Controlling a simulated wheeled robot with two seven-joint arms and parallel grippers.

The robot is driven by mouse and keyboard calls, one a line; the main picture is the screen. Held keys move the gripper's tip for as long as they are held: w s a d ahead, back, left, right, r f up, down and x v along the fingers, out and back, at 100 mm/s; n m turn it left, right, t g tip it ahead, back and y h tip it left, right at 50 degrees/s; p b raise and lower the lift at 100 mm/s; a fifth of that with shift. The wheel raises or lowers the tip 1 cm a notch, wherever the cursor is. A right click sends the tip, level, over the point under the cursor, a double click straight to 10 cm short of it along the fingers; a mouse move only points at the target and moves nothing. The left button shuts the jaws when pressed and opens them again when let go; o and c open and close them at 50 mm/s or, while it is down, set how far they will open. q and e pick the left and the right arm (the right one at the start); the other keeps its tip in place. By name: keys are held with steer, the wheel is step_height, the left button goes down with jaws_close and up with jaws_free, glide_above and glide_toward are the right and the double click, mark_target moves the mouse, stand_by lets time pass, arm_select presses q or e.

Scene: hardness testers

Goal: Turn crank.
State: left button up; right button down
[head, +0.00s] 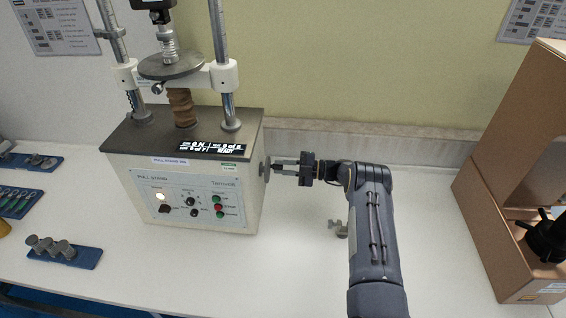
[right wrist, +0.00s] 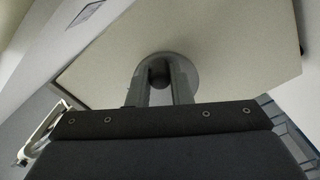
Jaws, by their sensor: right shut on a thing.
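The pull stand tester (head: 185,180) is a cream box with a dark top, standing on the white bench. A crank (head: 265,169) sits on its right side; I see its grey disc. My right gripper (head: 275,165) reaches in from the right and is shut on the crank at that side. In the right wrist view, the two fingers (right wrist: 160,85) close around a dark part in front of the round grey disc (right wrist: 182,72) on the tester's pale side wall (right wrist: 225,50). The fingers hide much of the crank. My left gripper is not in view.
A small metal piece (head: 338,228) lies on the bench beside my right forearm. A copper-coloured machine (head: 515,160) stands at the right. Blue trays (head: 88,256) with metal parts lie at the left. Bench between the tester and the copper machine is mostly clear.

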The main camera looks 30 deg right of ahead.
stand_by(0.4)
steer(key=c, duration=1.3)
jaws_free()
